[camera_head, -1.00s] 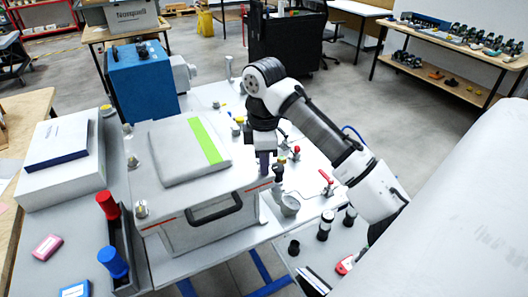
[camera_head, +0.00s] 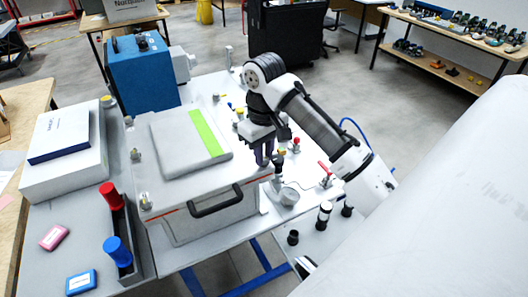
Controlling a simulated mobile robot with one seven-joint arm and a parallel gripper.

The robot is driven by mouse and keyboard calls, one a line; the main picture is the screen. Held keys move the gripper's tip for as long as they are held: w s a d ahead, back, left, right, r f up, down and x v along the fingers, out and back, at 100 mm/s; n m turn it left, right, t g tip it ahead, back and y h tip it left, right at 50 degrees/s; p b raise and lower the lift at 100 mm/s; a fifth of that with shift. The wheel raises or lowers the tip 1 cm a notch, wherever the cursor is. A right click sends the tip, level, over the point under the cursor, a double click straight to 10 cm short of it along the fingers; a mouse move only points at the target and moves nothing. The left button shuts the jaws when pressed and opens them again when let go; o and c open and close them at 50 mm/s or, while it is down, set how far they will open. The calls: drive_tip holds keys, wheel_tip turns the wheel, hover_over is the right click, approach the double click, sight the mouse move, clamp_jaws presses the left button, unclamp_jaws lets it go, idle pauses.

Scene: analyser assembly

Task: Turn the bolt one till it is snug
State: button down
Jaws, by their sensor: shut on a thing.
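The analyser (camera_head: 215,221) is a pale box with a grey lid panel, a green strip and a black front handle. My gripper (camera_head: 263,161) points down at its right corner, fingers low against the edge of the lid. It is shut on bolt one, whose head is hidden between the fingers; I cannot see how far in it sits. Other bolt heads with pale caps show at the left corners, one at the front left (camera_head: 145,201) and one further back (camera_head: 135,155).
A dark upright tool (camera_head: 279,172) and a grey cup (camera_head: 289,195) stand close right of my gripper. Red-handled clamps (camera_head: 325,172) are further right. A blue machine (camera_head: 143,76) stands behind; a tray with red and blue handles (camera_head: 123,250) is at front left.

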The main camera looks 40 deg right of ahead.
drive_tip(key=m, duration=0.4)
drive_tip(key=shift+r+m, duration=0.1)
drive_tip(key=shift+m, duration=0.3)
drive_tip(key=m, duration=0.3)
drive_tip(key=shift+m, duration=0.3)
drive_tip(key=m, duration=1.2)
drive_tip(key=shift+m, duration=0.3)
drive_tip(key=m, duration=0.3)
drive_tip(key=shift+m, duration=0.4)
drive_tip(key=m, duration=0.4)
drive_tip(key=shift+m, duration=2)
